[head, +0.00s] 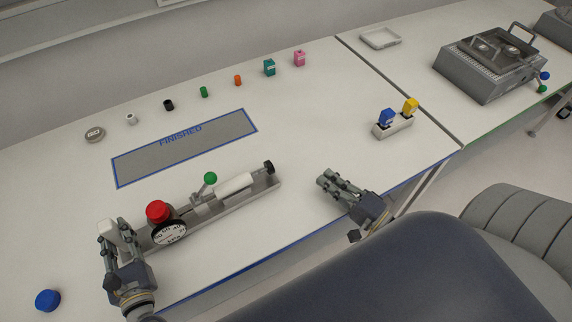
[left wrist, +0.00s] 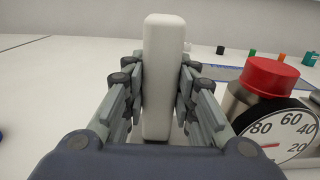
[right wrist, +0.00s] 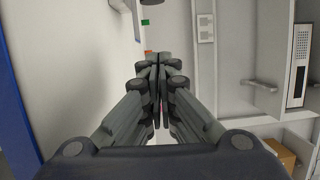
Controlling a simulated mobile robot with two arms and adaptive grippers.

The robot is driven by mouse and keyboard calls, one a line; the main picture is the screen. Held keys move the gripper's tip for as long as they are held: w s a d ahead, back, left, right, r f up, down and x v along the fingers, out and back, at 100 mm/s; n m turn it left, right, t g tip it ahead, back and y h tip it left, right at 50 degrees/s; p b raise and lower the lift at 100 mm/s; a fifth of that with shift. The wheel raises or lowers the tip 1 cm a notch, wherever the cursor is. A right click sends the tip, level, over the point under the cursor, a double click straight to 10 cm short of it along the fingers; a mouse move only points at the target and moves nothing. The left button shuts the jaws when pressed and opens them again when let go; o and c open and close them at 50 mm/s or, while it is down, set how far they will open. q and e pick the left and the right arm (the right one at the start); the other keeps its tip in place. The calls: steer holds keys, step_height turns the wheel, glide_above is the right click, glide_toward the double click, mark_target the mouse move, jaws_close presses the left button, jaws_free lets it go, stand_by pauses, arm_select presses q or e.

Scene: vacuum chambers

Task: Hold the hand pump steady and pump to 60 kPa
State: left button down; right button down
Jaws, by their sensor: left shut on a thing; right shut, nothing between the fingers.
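The hand pump lies on the white table in the head view, in a long grey tray (head: 225,207). It has a dial gauge (head: 170,233) with a red cap (head: 158,211), a green-knobbed lever (head: 210,179), a white barrel (head: 234,185) and a black knob (head: 268,167) at its right end. My left gripper (head: 112,230) is shut on the white upright grip at the pump's left end; this grip (left wrist: 162,75) stands between the fingers in the left wrist view. The gauge (left wrist: 285,140) shows there with a red needle; its reading is unclear. My right gripper (head: 324,178) is shut and empty, right of the black knob.
A blue-bordered FINISHED mat (head: 185,147) lies behind the pump, with several small coloured parts beyond it. A white holder (head: 393,126) with blue and yellow pieces stands right. A blue cap (head: 47,300) is front left. A grey chamber (head: 490,65) stands back right.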

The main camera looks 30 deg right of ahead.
mark_target(272, 173)
steer(key=shift+w+a, duration=0.2)
steer(key=shift+a, duration=0.1)
steer(key=x, duration=1)
steer(key=shift+f, duration=0.15)
steer(key=a, duration=0.3)
steer(key=shift+s+a+f, duration=0.1)
steer(key=shift+a, duration=0.4)
steer(key=shift+a, duration=0.1)
steer(key=shift+s+a, duration=0.2)
steer(key=shift+a, duration=1.8)
